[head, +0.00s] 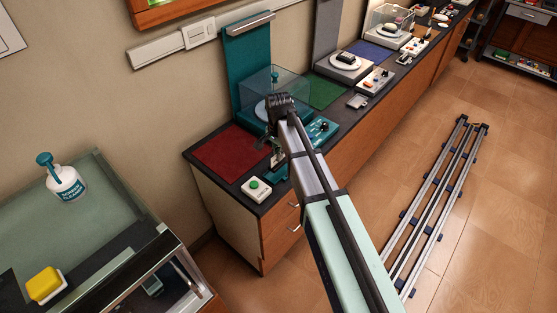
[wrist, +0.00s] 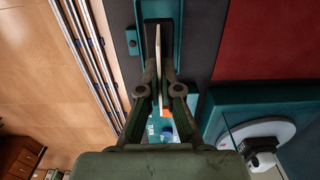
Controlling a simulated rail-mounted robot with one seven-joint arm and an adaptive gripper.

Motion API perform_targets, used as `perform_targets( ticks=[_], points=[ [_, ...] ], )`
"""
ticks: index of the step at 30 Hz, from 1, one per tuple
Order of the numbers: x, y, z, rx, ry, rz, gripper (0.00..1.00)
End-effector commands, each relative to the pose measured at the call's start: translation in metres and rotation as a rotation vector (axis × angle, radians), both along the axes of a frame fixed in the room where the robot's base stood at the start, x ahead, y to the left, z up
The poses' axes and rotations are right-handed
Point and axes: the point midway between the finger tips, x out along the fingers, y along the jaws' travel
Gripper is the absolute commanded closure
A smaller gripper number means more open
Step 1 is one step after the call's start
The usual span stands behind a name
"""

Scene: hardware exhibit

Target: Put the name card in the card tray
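My gripper (wrist: 159,50) points down over the counter's front edge in the wrist view. Its two dark fingers are close together on either side of a thin cream card, seen edge-on, which looks like the name card (wrist: 158,66). The fingers appear shut on it. Below the fingertips is a teal tray-like piece (wrist: 139,14), probably the card tray; the gripper hides much of it. In the head view my gripper (head: 276,150) is low over this teal piece (head: 278,173). I cannot tell whether the card touches it.
A red mat (head: 230,151) lies left of the gripper in the head view, with a white box with a green button (head: 256,188) in front. A teal stand with a clear cover (head: 275,85) stands behind. A teal control panel (head: 321,129) is to the right.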

Motion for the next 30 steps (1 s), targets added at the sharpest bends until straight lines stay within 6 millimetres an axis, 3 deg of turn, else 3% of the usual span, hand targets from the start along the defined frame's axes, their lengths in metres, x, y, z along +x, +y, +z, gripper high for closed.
perform_targets(
  ticks=[10, 22, 23, 25, 30],
  points=[
    [0.0, 0.0, -0.033, 0.0, 0.001, 0.0, 1.0],
    [0.0, 0.0, -0.04, 0.0, 0.0, 0.0, 1.0],
    [0.0, 0.0, -0.04, 0.0, 0.0, 0.0, 0.94],
    [0.0, 0.0, -0.039, 0.0, 0.0, 0.0, 0.7],
    [0.0, 0.0, -0.039, 0.0, 0.0, 0.0, 0.69]
  ],
)
